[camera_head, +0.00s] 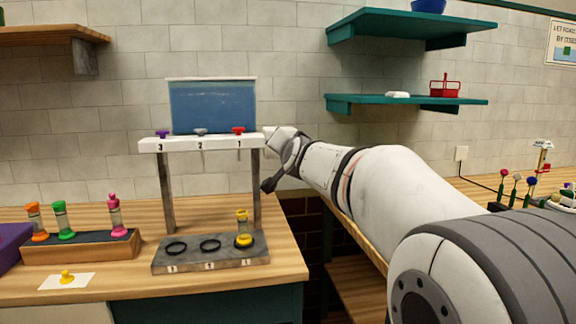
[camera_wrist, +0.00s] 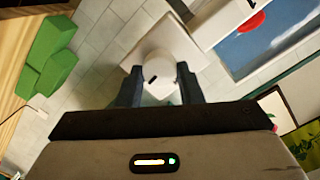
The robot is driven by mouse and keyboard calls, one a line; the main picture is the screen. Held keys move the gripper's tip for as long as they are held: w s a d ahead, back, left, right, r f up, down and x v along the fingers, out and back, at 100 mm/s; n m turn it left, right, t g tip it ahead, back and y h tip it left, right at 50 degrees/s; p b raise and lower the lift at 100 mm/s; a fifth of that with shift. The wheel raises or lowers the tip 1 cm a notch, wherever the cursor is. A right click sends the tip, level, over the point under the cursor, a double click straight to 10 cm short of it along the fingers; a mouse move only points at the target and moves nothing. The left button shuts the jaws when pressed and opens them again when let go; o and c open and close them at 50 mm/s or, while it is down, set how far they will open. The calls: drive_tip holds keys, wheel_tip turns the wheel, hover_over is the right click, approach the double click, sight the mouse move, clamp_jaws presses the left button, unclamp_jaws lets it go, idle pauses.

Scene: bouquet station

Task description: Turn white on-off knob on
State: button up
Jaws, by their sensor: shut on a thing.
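In the wrist view, the round white knob (camera_wrist: 160,67) sits in front of a square white plate (camera_wrist: 139,58). A short dark mark shows on the knob's face. My gripper (camera_wrist: 159,84) has its two dark fingers on either side of the knob and is shut on it. In the head view, my gripper (camera_head: 284,152) is at the right end of the white bar (camera_head: 205,144) under the blue water tank (camera_head: 212,104). I cannot make out the knob apart from my wrist there. The pictures do not tell me whether it is on or off.
Purple, grey and red valves (camera_head: 239,130) top the bar. Below, a grey stand (camera_head: 182,263) with rings holds a yellow vial (camera_head: 243,229). A wooden rack (camera_head: 75,250) with several vials stands left. Teal shelves (camera_head: 405,104) hang at upper right. A gap separates the counters.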

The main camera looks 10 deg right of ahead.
drive_tip(key=shift+r+m+b, duration=0.15)
drive_tip(key=shift+m+b, duration=0.45)
drive_tip(key=shift+b, duration=0.3)
drive_tip(key=o, duration=1)
drive_tip(key=s, duration=0.7)
drive_tip(key=shift+s+r, duration=0.25)
drive_tip(key=shift+s, duration=0.1)
drive_tip(key=shift+s, duration=0.1)
